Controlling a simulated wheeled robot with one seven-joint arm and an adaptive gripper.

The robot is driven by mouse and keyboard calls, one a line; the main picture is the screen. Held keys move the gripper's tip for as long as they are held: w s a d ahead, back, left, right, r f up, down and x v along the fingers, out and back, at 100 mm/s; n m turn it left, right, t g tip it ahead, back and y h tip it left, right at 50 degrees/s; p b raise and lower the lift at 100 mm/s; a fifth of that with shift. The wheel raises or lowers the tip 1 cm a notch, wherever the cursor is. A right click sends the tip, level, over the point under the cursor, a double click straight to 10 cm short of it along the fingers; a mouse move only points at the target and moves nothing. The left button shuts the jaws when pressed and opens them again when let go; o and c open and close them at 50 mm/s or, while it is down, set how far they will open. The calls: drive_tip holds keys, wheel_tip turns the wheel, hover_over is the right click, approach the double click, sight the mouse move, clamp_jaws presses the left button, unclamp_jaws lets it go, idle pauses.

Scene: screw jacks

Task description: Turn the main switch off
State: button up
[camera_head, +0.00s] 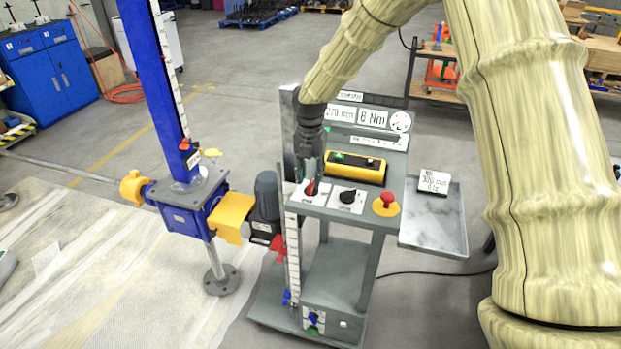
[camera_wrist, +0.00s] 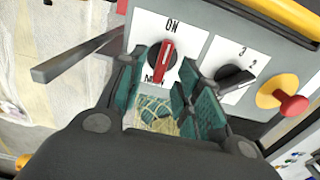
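The main switch is a red knob (camera_wrist: 163,62) on a white plate marked ON and MAIN. Its handle and white line point toward the ON label. In the head view the red switch (camera_head: 310,188) is at the left of the console top. My gripper (camera_head: 310,168) points down at it from above. In the wrist view my gripper (camera_wrist: 160,82) is open, with teal pads on either side of the knob's near end. A gap shows between the pads and knob; I cannot tell whether either pad touches it.
A black selector (camera_head: 347,196) and a red emergency stop (camera_head: 387,201) sit right of the switch. A yellow and black box (camera_head: 356,168) lies behind. The blue screw jack (camera_head: 190,205) and its motor (camera_head: 266,194) stand left. A side tray (camera_head: 440,225) is at right.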

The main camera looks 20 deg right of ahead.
sight(311, 188)
drive_tip(key=shift+s+f, duration=0.2)
drive_tip(key=shift+f, duration=0.6)
drive_tip(key=shift+w+f+p, duration=0.15)
drive_tip(key=shift+f+p, duration=0.2)
drive_tip(key=shift+f, duration=0.25)
drive_tip(key=shift+c, duration=0.2)
clamp_jaws()
